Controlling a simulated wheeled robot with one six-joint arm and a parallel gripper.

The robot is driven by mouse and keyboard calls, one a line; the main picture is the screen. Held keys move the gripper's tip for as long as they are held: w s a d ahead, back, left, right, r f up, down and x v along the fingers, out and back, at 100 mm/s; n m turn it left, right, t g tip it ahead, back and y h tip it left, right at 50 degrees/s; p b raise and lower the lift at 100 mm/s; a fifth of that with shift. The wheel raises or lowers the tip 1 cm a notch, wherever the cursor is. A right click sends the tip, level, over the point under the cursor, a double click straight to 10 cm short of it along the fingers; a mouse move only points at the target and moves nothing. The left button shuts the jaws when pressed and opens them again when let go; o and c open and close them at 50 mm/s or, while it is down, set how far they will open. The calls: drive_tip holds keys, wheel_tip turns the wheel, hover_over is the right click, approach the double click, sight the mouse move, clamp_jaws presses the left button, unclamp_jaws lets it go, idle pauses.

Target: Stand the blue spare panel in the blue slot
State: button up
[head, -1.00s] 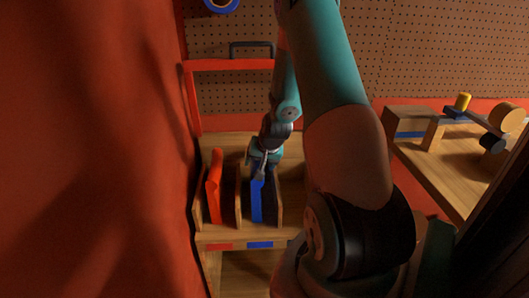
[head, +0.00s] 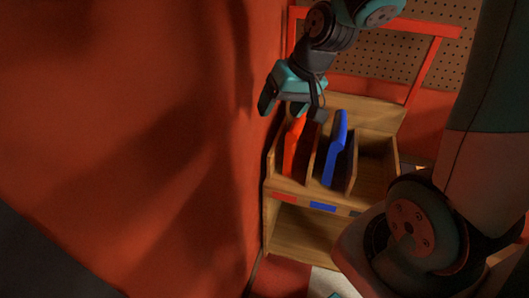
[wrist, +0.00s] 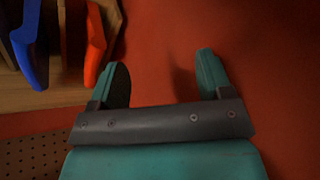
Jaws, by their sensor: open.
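The blue panel (head: 336,150) stands in a compartment of the wooden rack, above the blue label (head: 322,207) on its front edge. It also shows at the left of the wrist view (wrist: 30,48). My gripper (head: 293,108) is open and empty, above and to the left of the blue panel, near the top of the red panel in the picture. The wrist view shows its two fingers (wrist: 162,68) spread with nothing between them. Whether the blue panel's bottom edge is fully seated is hidden.
The red panel (head: 293,146) stands in the compartment to the left, above a red label (head: 284,197). A red wall (head: 170,130) rises close to my gripper's left. The rack's right compartment (head: 376,170) looks empty.

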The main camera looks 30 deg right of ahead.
drive_tip(key=s+a+r+n+g, duration=0.2)
drive_tip(key=s+a+r+n, duration=0.1)
drive_tip(key=s+a, duration=0.4)
drive_tip(key=s+a+r+n+g+y, duration=0.1)
drive_tip(key=s+a+r+n, duration=0.2)
drive_tip(key=s+a+n, duration=0.3)
drive_tip(key=s+a, duration=0.1)
drive_tip(key=s, duration=0.2)
drive_tip(key=shift+a+g, duration=0.35)
drive_tip(key=shift+g, duration=0.05)
